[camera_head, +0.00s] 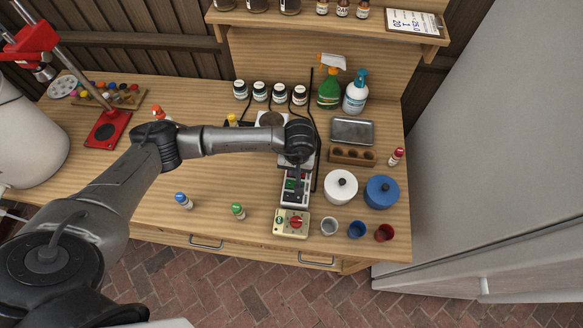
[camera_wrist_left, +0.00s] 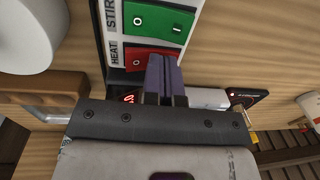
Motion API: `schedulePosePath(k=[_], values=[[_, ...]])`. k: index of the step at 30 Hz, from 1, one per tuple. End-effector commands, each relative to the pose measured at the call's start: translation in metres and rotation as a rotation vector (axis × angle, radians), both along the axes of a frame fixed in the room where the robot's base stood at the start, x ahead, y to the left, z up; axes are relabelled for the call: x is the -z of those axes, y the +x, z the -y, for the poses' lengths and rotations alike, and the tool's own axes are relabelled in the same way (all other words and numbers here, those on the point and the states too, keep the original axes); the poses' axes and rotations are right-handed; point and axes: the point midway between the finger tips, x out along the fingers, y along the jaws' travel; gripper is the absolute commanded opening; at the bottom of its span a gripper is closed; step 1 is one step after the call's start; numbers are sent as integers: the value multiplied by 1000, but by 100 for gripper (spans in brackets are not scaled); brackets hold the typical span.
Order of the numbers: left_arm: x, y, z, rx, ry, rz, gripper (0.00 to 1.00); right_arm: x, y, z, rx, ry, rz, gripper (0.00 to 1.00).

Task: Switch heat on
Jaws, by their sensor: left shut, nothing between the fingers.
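The control panel (camera_head: 295,200) is a white-edged dark unit on the bench, below my left arm's end in the head view. In the left wrist view it has a green STIR rocker switch (camera_wrist_left: 158,22) and a red HEAT rocker switch (camera_wrist_left: 133,57), each with a 0 at its left end. My left gripper (camera_wrist_left: 164,72) is shut and empty, its purple-grey fingertips over the right part of the red switch and hiding it. I cannot tell whether they touch it. In the head view the left gripper (camera_head: 294,165) is above the panel's far end. My right gripper is not in view.
A cream box with a red knob (camera_head: 295,222) stands just in front of the panel. A white pot (camera_head: 341,190), a blue pot (camera_head: 388,191) and small cups stand to the right. Spray bottles (camera_head: 328,95) stand behind. The left front of the bench has free room.

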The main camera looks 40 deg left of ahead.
Motion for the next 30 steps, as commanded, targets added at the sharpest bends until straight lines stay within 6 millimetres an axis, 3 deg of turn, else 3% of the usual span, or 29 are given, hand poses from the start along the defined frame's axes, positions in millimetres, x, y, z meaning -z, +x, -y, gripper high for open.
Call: schedulePosePath(k=[17,25,30], values=[[-7,3,5,0,1,1,0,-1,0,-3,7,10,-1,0],[-52,1,-1,-5,3,2,0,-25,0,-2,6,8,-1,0],[-80,-1,-4,-4,1,4,0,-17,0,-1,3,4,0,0]])
